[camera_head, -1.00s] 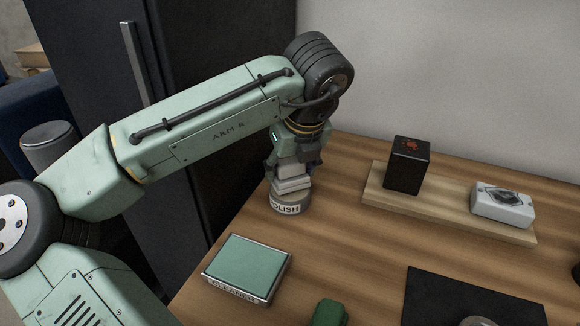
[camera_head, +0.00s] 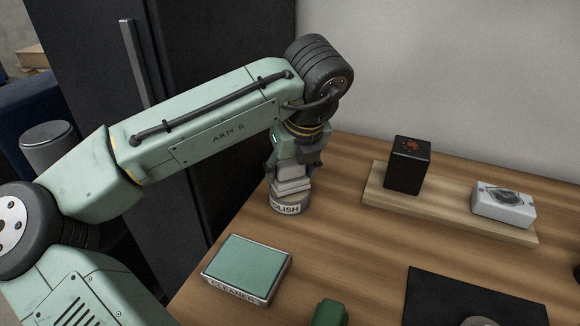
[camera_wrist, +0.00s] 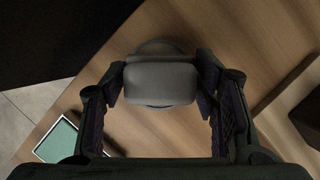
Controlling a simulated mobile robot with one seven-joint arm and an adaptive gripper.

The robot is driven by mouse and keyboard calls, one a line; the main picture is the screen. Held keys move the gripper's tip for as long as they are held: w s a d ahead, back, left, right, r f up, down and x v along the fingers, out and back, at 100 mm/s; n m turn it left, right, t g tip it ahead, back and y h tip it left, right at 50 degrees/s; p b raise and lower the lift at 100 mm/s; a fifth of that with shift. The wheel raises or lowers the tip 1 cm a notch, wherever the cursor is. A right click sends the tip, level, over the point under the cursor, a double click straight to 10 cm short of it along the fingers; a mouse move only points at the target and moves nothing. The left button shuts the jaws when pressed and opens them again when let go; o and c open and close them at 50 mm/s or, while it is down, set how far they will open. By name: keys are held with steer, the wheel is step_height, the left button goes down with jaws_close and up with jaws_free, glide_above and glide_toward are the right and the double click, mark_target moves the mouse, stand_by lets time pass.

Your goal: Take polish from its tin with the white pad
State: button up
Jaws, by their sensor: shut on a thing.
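My gripper (camera_head: 293,168) is shut on the white pad (camera_head: 293,186) and points down over the polish tin. The pad also shows between the fingers in the wrist view (camera_wrist: 161,82), where it looks grey in shadow. The polish tin (camera_head: 289,208) is round, with a "POLISH" label on its side, and stands at the table's back left edge. The pad is right over the tin's top and seems to rest on it or in it. The tin's inside is hidden. In the wrist view only the tin's rim (camera_wrist: 160,47) shows behind the pad.
A tray labelled "CLEANER" with a green top (camera_head: 246,266) lies in front of the tin. A wooden board (camera_head: 450,208) bears a black box (camera_head: 408,165) and a white box (camera_head: 503,206). A green object (camera_head: 329,313) and a black mat (camera_head: 435,295) lie nearer the front.

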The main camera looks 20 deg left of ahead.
mark_target(290, 163)
steer(key=shift+f, duration=0.45)
stand_by(2.0)
steer(key=shift+p, duration=0.3)
step_height(290, 163, up, 7)
steer(key=p, duration=0.7)
steer(key=shift+r, duration=0.1)
